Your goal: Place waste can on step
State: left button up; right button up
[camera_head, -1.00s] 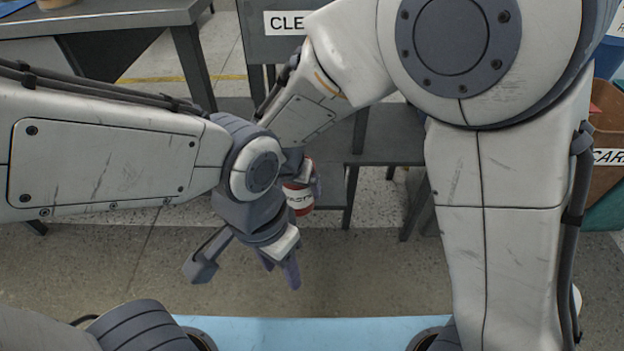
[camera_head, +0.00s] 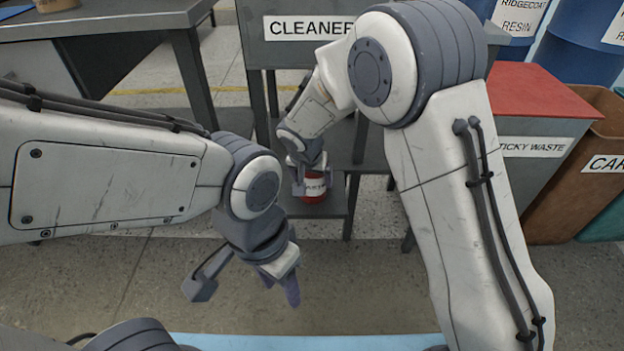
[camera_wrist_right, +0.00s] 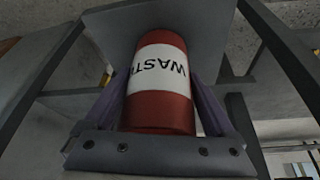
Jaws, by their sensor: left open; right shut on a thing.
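The waste can (camera_head: 315,190) is a small red can with a white label, upright at the grey step (camera_head: 338,206) below the CLEANER sign. My right gripper (camera_head: 307,172) is shut on the can from above and partly hides it. In the right wrist view the can (camera_wrist_right: 160,85) sits between both fingers of the gripper (camera_wrist_right: 160,118), its far end close against the grey step panel (camera_wrist_right: 112,28). I cannot tell whether the can bears on the step. My left gripper (camera_head: 279,282) is open and empty, in front of the step over the floor.
A grey table (camera_head: 110,18) is at the back left. A red-lidded sticky waste bin (camera_head: 535,148), a brown bin (camera_head: 585,190) and blue drums (camera_head: 578,45) stand at right. The front floor is clear.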

jog(key=shift+f+b, duration=0.2)
jog(key=shift+b, duration=0.1)
jog(key=o, duration=1.2)
jog(key=shift+r, duration=0.1)
jog(key=shift+c, duration=0.2)
jog(key=shift+r, duration=0.1)
